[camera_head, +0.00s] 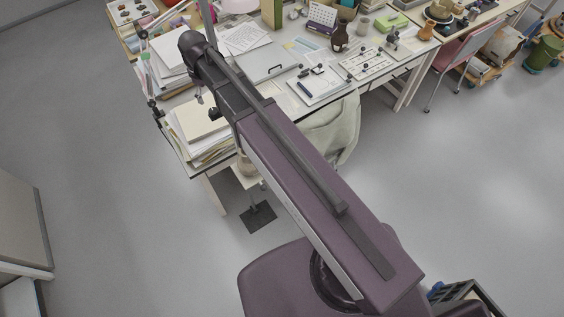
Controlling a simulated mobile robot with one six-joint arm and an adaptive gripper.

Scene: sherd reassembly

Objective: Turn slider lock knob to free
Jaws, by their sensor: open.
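My arm reaches up and left over the desk. A small dark part at its far end, seemingly my gripper (213,113), shows low beside the arm above the paper stacks; most of it is hidden, and nothing is seen held in it. A white board with dark knobs and fittings (320,87) lies near the desk's front edge, right of my arm. A second pale board with several small dark pieces (367,64) lies further right. The slider lock knob is too small to single out, and its setting cannot be read. My gripper is apart from both boards.
Paper stacks (203,128) crowd the desk's left end. A grey flat panel with a dark handle (268,64) lies behind the boards. A pale draped chair (335,130) stands at the desk front.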

